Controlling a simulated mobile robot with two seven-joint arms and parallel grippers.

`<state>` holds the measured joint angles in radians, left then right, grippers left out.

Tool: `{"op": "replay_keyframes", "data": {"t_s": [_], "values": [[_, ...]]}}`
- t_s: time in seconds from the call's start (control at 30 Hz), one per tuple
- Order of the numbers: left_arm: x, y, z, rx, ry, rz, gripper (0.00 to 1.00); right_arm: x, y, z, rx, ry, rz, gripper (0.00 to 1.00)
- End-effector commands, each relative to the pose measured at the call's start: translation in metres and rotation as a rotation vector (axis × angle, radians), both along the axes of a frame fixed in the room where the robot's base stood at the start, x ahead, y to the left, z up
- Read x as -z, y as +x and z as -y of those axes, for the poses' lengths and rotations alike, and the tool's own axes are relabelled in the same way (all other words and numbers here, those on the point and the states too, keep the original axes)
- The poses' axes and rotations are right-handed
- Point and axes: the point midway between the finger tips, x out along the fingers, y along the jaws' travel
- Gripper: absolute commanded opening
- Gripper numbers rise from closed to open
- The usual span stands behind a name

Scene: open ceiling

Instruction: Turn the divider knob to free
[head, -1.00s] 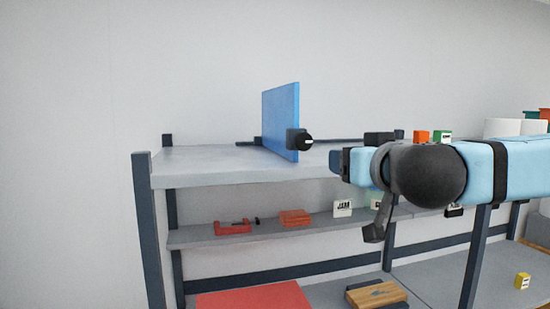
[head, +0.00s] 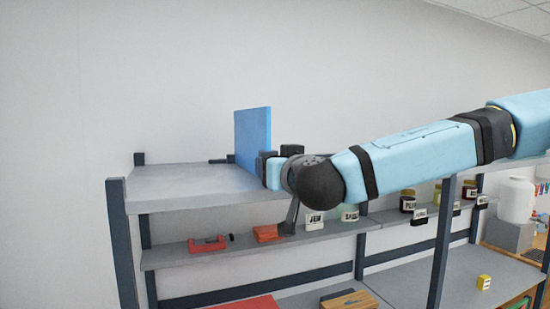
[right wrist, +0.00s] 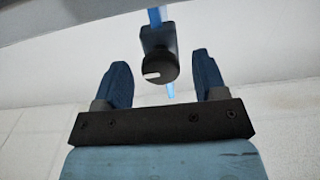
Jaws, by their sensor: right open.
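The blue divider (head: 253,135) stands upright on the top shelf in the head view. Its dark round knob (right wrist: 158,68) shows in the right wrist view, with a white mark toward the left of its face and a dark block behind it. My right gripper (head: 278,157) is at the divider's near edge in the head view and hides the knob there. In the right wrist view my right gripper (right wrist: 160,62) is open, with one finger on each side of the knob and visible gaps on both sides. My left gripper is not in view.
The top shelf (head: 180,182) is bare left of the divider. The lower shelf holds a red clamp (head: 207,245), an orange block (head: 265,233) and several labelled jars (head: 350,212). A dark post (head: 440,240) stands under my right arm.

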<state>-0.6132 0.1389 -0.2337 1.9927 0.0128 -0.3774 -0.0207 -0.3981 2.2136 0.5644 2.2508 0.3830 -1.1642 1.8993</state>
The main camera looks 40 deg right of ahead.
Motion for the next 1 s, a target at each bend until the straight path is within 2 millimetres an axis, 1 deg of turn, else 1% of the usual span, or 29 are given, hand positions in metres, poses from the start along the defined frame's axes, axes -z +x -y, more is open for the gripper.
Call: {"op": "replay_keyframes", "data": {"t_s": [0.03,0.1,0.2,0.47,0.5,0.57,0.6,0.7,0.87,1.0], "values": [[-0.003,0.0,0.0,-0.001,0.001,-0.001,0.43,-0.002,0.006,0.001,0.0,-0.002,0.0,0.65],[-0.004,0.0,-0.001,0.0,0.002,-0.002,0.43,-0.001,0.011,0.002,-0.001,-0.002,-0.001,0.65],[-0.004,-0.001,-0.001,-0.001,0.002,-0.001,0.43,0.0,0.016,0.003,-0.001,-0.001,0.0,0.65],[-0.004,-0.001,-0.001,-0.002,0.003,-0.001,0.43,0.0,0.017,0.004,-0.001,-0.001,0.001,0.65],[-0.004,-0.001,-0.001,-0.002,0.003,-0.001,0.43,0.0,0.017,0.004,-0.001,-0.001,0.0,0.6],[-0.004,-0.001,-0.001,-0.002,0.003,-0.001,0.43,0.0,0.017,0.004,-0.001,-0.001,0.0,0.47],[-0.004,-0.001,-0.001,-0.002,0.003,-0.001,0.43,0.0,0.017,0.004,-0.001,-0.001,0.0,0.37],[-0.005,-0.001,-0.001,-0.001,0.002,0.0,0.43,0.0,0.017,0.004,-0.001,-0.001,0.0,0.17],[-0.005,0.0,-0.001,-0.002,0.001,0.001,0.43,0.001,0.017,0.004,-0.001,-0.004,-0.001,0.16],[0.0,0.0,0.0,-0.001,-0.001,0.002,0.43,0.002,0.017,0.004,0.0,-0.026,-0.005,0.16]]}}
